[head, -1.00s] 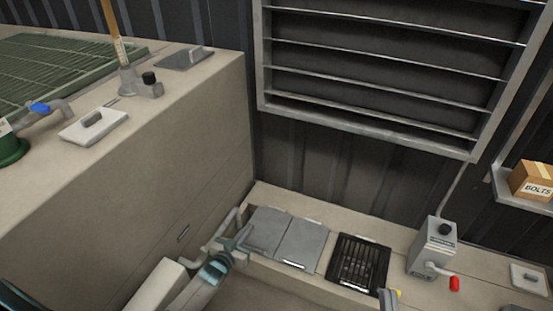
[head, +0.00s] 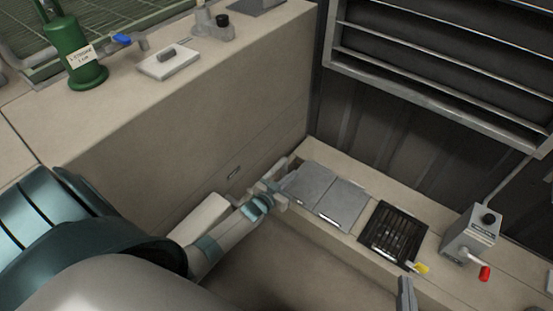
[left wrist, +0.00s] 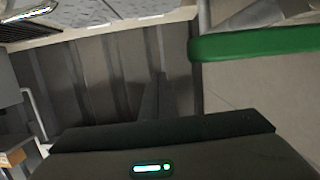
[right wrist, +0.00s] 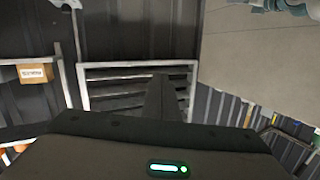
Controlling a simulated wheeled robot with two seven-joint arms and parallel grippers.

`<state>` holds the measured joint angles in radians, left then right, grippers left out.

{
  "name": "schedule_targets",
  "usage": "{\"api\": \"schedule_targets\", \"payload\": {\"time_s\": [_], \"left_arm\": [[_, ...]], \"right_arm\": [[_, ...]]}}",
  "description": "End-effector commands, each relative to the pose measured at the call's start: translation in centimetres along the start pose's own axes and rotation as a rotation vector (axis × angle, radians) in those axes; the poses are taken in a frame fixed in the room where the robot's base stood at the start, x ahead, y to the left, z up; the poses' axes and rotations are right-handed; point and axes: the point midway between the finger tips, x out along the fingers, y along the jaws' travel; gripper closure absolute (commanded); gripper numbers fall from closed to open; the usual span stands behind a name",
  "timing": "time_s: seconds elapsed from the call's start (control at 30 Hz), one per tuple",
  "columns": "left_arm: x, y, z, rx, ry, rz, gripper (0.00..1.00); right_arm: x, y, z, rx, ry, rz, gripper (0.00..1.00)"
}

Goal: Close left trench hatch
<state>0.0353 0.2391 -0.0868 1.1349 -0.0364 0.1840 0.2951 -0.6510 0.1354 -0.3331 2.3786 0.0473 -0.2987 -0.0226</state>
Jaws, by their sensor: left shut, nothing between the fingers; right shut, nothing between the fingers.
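Two grey hatch panels lie side by side on the low ledge in the head view: the left one (head: 312,181) and the right one (head: 343,203). Both look flat; I cannot tell whether the left one is fully seated. My left gripper (head: 285,186) is shut and empty at the left panel's left edge, overlapping it in the picture; contact is unclear. Its shut fingers also show in the left wrist view (left wrist: 155,100), with panels at the top (left wrist: 90,10). My right gripper (head: 405,290) is shut and empty at the bottom, partly cut off by the frame.
A black grate (head: 394,234) lies right of the panels, with a grey box (head: 470,232) with a red-tipped lever beyond it. A tall beige block (head: 225,120) rises close to my left arm. A louvre (head: 440,70) covers the wall behind.

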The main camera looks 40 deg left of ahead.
Motion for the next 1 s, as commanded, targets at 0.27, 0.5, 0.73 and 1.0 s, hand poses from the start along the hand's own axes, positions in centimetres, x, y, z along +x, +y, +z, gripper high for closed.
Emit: {"api": "schedule_targets", "payload": {"time_s": [0.27,0.5,0.73,1.0], "left_arm": [[-1.7,0.0,0.8,0.000,-0.005,0.000,1.00],[-5.0,-0.1,3.9,-0.001,-0.003,0.000,1.00],[-6.9,-0.1,5.7,0.000,-0.001,0.000,1.00],[-7.4,-0.1,6.1,0.000,-0.001,0.000,1.00]], "right_arm": [[-0.4,0.8,2.6,0.011,-0.148,0.015,1.00],[-0.3,0.7,2.3,0.010,-0.130,0.013,1.00],[-0.2,0.7,2.0,0.008,-0.110,0.012,1.00],[-0.2,0.6,1.7,0.007,-0.100,0.012,1.00]]}}
